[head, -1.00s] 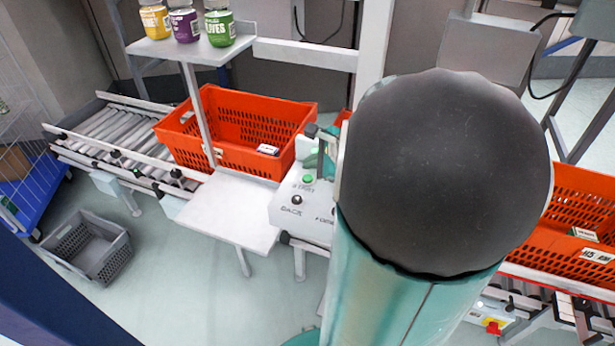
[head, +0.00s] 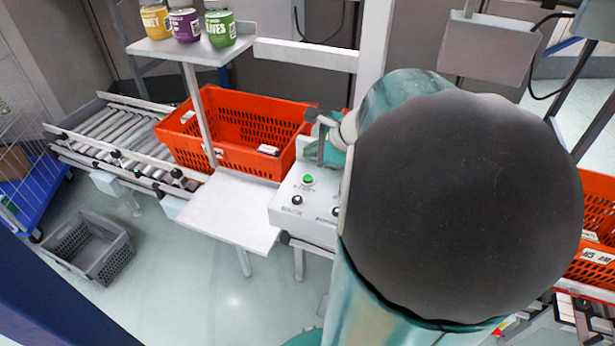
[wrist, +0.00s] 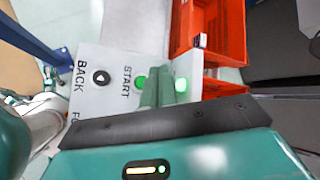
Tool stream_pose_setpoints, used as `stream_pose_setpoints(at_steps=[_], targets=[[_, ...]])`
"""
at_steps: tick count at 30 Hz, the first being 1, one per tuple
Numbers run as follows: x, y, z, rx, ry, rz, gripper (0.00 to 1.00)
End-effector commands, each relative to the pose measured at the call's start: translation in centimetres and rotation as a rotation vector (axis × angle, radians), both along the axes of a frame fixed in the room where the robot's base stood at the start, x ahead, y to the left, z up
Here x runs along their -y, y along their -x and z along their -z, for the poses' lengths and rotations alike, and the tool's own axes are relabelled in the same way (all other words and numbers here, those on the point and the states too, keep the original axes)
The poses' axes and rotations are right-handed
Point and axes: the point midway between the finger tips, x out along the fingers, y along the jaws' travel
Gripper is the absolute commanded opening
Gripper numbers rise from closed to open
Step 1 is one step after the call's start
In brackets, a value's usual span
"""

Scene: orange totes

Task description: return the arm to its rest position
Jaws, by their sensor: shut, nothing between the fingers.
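My arm is teal with a large black round joint cover (head: 465,200) that fills the right middle of the head view. My gripper (wrist: 158,85) shows in the wrist view with its teal fingers together and nothing between them. It is over the white control box (wrist: 105,95), which has a lit green start button and a black back knob. In the head view the box (head: 290,215) stands left of my arm, and the wrist is partly hidden behind the joint cover.
An orange tote (head: 240,130) sits at the end of the roller conveyor (head: 120,135). Another orange tote (head: 600,205) is at the right, partly covered by my arm. Three jars stand on a shelf (head: 170,50). A grey crate (head: 90,250) is on the floor.

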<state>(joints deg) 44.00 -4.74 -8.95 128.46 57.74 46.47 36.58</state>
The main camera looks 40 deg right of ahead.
Motion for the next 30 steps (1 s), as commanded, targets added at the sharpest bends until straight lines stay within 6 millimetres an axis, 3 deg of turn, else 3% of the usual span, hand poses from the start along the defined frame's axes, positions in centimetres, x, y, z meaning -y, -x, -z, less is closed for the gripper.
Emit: stream_pose_setpoints(at_steps=[9, 12, 14, 17, 21, 24, 30], targets=[[-0.1, 0.0, 0.0, -0.001, 0.001, -0.004, 0.00], [-1.6, -0.3, -0.3, -0.007, 0.037, -0.064, 0.00], [-3.6, -0.5, -0.8, -0.015, 0.088, -0.151, 0.00], [-8.8, -0.5, -1.6, -0.036, 0.232, -0.386, 0.00], [-16.4, 1.1, -2.6, -0.058, 0.506, -0.789, 0.00], [-20.6, 3.1, -3.1, -0.061, 0.712, -1.066, 0.00], [-25.9, 7.3, -3.8, -0.055, 1.136, -1.545, 0.00]])
